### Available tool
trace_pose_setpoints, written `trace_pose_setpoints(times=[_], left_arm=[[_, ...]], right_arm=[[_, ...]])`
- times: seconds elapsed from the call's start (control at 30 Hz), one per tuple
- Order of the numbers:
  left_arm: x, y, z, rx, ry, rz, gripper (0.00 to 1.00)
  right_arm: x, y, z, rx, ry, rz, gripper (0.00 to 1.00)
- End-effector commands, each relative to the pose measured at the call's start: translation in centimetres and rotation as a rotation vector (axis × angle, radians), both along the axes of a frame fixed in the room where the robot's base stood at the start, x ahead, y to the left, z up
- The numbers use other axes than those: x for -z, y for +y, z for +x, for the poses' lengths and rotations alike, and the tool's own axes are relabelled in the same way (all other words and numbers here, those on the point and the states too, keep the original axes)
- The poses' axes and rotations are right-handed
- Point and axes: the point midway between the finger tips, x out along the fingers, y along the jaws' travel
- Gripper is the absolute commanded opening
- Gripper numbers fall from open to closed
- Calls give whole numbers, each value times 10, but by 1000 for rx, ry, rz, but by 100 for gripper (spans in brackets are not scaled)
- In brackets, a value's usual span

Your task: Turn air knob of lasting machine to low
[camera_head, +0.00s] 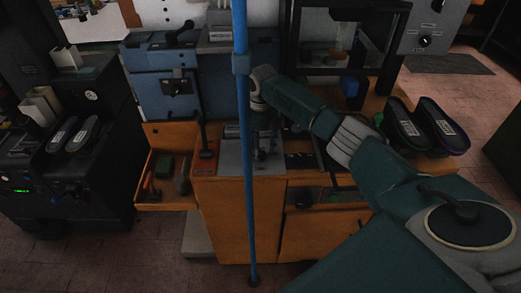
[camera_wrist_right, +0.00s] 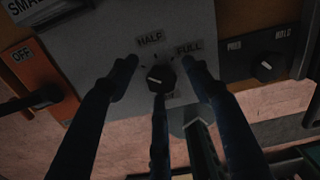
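A dark round knob (camera_wrist_right: 161,78) sits on a grey panel (camera_wrist_right: 100,40) in the right wrist view. It has a pale mark on its face. The labels HALF and FULL stand above it, and a label below is mostly hidden by a finger. I cannot read the words air or low. My right gripper (camera_wrist_right: 160,74) has its dark fingers spread around the knob, with gaps at the sides; contact of the lower finger is unclear. In the head view my right gripper (camera_head: 264,138) is over the grey panel on the orange bench, partly dark. My left gripper is not in view.
A blue pole (camera_head: 247,190) stands close to my right gripper. An orange OFF plate with a lever (camera_wrist_right: 45,85) is left of the panel; a second knob (camera_wrist_right: 266,66) is right. Shoes (camera_head: 440,125) stand on the right. An open drawer (camera_head: 165,195) juts out left.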

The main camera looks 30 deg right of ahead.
Motion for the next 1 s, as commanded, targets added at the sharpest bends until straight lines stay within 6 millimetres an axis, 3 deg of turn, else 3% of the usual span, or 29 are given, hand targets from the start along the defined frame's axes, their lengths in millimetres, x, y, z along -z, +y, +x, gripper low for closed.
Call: trace_pose_setpoints(times=[0.27, 0.7, 1.0], left_arm=[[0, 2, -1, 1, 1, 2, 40], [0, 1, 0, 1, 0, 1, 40], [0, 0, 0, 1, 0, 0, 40]], right_arm=[[-5, 2, -1, -1, 4, 3, 49], [-90, 0, 0, 0, 1, 3, 49], [-118, -1, -1, 0, 4, 1, 49]])
